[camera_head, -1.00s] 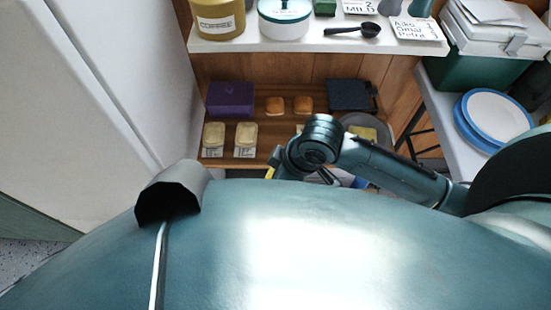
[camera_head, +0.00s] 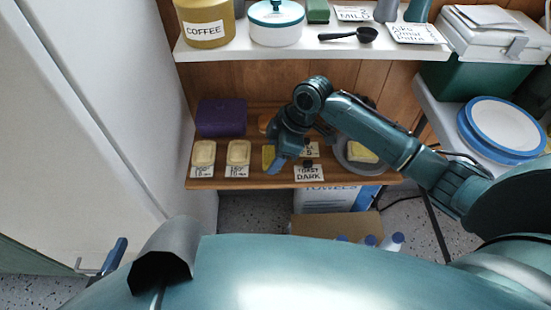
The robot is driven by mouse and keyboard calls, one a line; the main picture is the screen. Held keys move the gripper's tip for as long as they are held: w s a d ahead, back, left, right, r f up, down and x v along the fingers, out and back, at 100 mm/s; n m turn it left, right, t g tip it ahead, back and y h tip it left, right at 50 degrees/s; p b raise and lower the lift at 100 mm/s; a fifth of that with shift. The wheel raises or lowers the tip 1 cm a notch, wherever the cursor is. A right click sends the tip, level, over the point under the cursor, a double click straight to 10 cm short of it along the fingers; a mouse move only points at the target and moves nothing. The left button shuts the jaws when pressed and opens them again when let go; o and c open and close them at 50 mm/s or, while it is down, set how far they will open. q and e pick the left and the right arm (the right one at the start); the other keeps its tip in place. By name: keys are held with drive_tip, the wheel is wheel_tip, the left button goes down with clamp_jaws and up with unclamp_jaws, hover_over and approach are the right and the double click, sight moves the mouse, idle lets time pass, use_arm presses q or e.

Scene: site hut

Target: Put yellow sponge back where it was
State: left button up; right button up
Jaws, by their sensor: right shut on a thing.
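My right gripper (camera_head: 278,163) is over the middle of the lower wooden shelf (camera_head: 232,182), with its arm reaching in from the right. It is shut on the yellow sponge (camera_head: 267,157), of which a small yellow strip shows beside the teal finger. The rest of the sponge is hidden by the gripper. I cannot tell whether the sponge touches the shelf. My left gripper is not in view.
Two pale bread pieces (camera_head: 204,153) (camera_head: 238,152) with labels and a purple box (camera_head: 221,118) stand to the left. A "TOAST DARK" card (camera_head: 309,173) and a grey plate (camera_head: 348,166) holding something yellow lie to the right. The white upper shelf (camera_head: 300,49) overhangs behind.

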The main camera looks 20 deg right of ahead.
drive_tip(key=shift+w+d, duration=0.35)
drive_tip(key=shift+w, duration=0.3)
wheel_tip(320, 180, down, 3)
drive_tip(key=shift+f+b, duration=0.1)
drive_tip(key=shift+b, duration=0.4)
drive_tip(key=shift+f, duration=0.25)
drive_tip(key=shift+f, duration=0.1)
drive_tip(key=o, duration=1)
drive_tip(key=shift+c, duration=0.2)
